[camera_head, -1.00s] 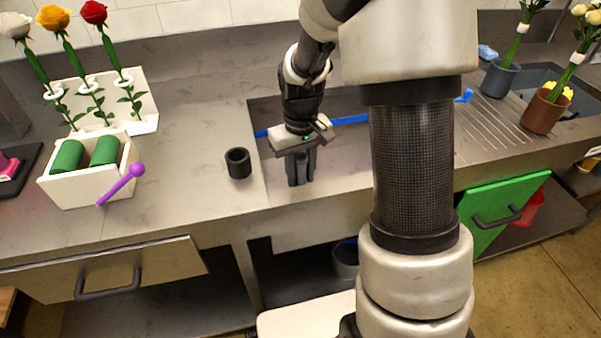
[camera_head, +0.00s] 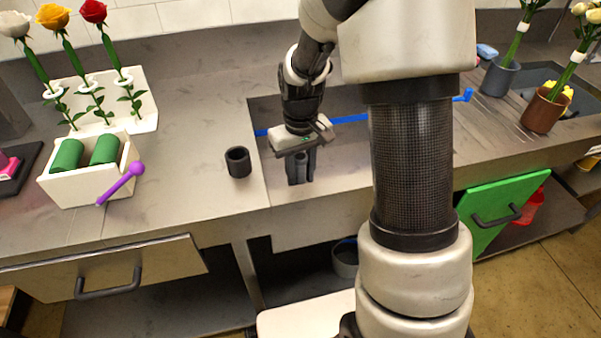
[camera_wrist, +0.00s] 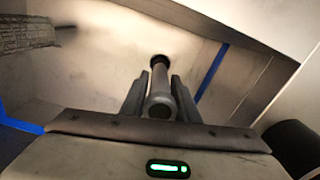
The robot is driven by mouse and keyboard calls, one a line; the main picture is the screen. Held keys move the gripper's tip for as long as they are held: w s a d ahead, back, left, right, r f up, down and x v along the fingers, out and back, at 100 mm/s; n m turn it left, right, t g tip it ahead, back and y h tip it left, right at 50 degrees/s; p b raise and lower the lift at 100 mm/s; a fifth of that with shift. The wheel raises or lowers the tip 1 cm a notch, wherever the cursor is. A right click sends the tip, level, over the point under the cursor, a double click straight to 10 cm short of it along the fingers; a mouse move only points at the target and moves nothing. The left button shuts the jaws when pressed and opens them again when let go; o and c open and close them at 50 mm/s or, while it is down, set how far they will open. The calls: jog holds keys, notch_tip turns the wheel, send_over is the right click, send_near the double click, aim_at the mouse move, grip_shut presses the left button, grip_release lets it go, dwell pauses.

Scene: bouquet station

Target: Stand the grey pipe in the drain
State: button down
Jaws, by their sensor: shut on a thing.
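My gripper (camera_head: 301,181) is shut on the grey pipe (camera_wrist: 160,88) and points down into the sink basin (camera_head: 345,165). In the wrist view the pipe stands between my two fingers (camera_wrist: 160,97), with its near end towards the camera. Its far end lines up with the dark round drain (camera_wrist: 160,60) in the basin floor. I cannot tell whether that end is inside the drain or just above it. In the head view my fingers hide most of the pipe, and the drain is not visible.
A dark cup (camera_head: 238,162) stands on the counter just left of the basin. A blue bar (camera_head: 350,120) crosses the basin behind my gripper. A white box (camera_head: 95,182) with green rolls and a purple stick (camera_head: 122,183) is further left. Potted flowers stand at the right.

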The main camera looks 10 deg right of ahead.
aim_at(300, 183)
jog(key=shift+f+b, duration=0.35)
jog(key=shift+f, duration=0.55)
jog(key=shift+f+b, duration=0.55)
jog(key=shift+f, duration=0.1)
jog(key=c, duration=1.3)
grip_release()
notch_tip(300, 183, up, 17)
jog(key=p, duration=0.5)
jog(key=shift+r, duration=0.2)
